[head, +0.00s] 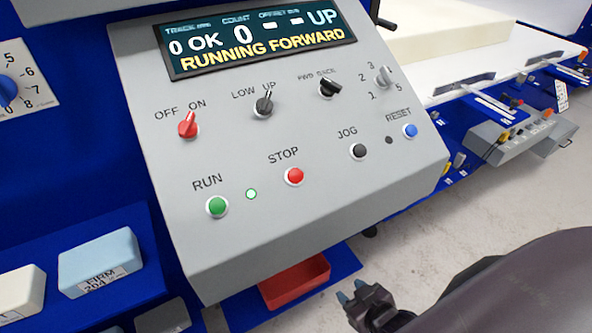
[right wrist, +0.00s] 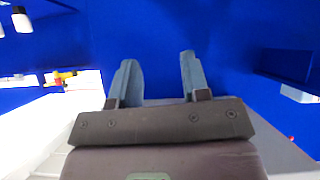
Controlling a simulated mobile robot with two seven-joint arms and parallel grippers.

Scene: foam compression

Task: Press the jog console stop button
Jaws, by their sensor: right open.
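The jog console (head: 330,190) is a grey sloped box with a dark display that reads "RUNNING FORWARD". The red STOP button (head: 295,176) sits in the lower middle of its face, between the green RUN button (head: 217,206) and the black JOG button (head: 359,150). A small lamp (head: 251,194) beside RUN glows green. My right gripper (head: 352,292) is below and to the right of the console, apart from it. In the right wrist view its two fingers (right wrist: 157,77) are spread with nothing between them. My left gripper is not in view.
A red tray (head: 296,283) lies under the console. Foam blocks, one light blue (head: 100,262) labelled FIRM, sit on a blue shelf at lower left. A white bed with a large cream block (head: 450,30) and another control box (head: 520,135) stand at right. Grey floor (head: 480,215) is clear.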

